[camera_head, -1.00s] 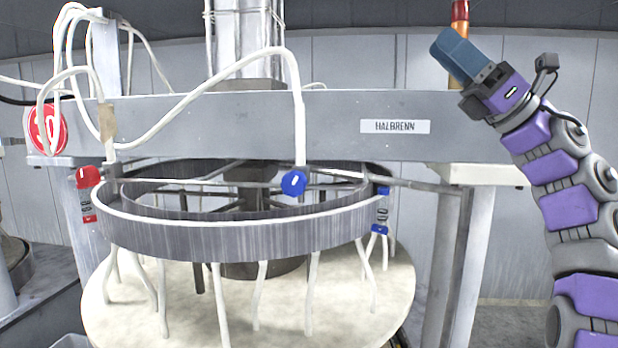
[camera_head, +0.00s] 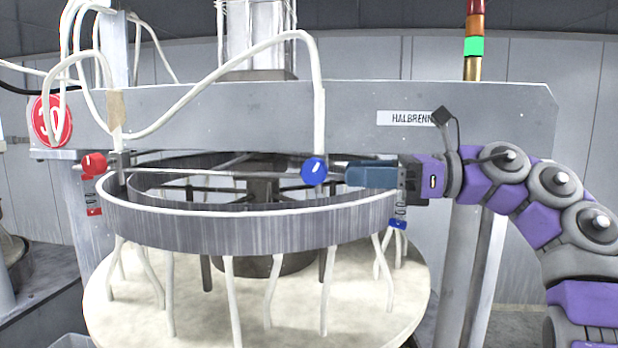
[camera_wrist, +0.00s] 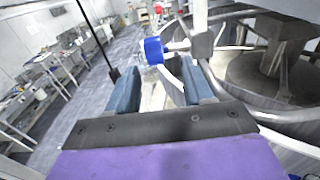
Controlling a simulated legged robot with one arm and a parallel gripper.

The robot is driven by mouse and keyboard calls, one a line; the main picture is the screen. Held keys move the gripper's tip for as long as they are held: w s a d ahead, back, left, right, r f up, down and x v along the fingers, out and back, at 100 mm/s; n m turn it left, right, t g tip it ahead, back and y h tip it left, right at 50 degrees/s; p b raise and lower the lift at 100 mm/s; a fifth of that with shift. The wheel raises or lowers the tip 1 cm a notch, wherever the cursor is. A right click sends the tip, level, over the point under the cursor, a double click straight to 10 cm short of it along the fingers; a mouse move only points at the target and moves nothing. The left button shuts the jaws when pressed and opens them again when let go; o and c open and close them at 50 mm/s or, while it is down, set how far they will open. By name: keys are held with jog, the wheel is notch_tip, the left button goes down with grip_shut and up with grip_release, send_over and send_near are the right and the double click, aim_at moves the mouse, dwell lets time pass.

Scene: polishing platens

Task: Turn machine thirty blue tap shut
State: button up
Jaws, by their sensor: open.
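The blue tap (camera_head: 314,171) is a round knob with a white mark, at the front of the machine below a white hose. A red disc (camera_head: 50,121) reading 30 hangs at the beam's left end. My gripper (camera_head: 350,174) points left at the blue tap from its right side, level with it, with a small gap seeming to remain. In the wrist view the blue tap (camera_wrist: 153,50) appears ahead of the tips of my open gripper (camera_wrist: 160,72), between the two blue fingers. Nothing is held. Contact with the tap cannot be made out.
A red tap (camera_head: 94,163) sits on the left. A grey ring (camera_head: 250,232) with white hoses hangs over the pale round platen (camera_head: 190,312). A grey beam (camera_head: 230,118) with a HALBRENN label runs behind and above my gripper. A smaller blue fitting (camera_head: 397,224) lies below my gripper.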

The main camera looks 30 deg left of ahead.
aim_at(327, 169)
jog(key=a, duration=0.1)
jog(key=s+a, duration=0.2)
jog(key=shift+s+a+r, duration=0.1)
jog(key=shift+a+r, duration=0.3)
jog(key=shift+s+a, duration=0.25)
jog(key=shift+a, duration=0.05)
jog(key=a, duration=0.5)
jog(key=shift+s+f, duration=0.1)
jog(key=shift+f, duration=0.25)
jog(key=shift+a, duration=0.1)
jog(key=shift+c, duration=0.4)
jog(key=d, duration=0.3)
jog(key=shift+r, duration=0.3)
jog(key=c, duration=0.4)
jog(key=shift+d, duration=0.3)
jog(key=shift+c, duration=1)
jog(key=shift+a, duration=0.1)
grip_shut()
jog(key=shift+s+a+f, duration=0.15)
jog(key=shift+a+f, duration=0.05)
jog(key=shift+a, duration=0.2)
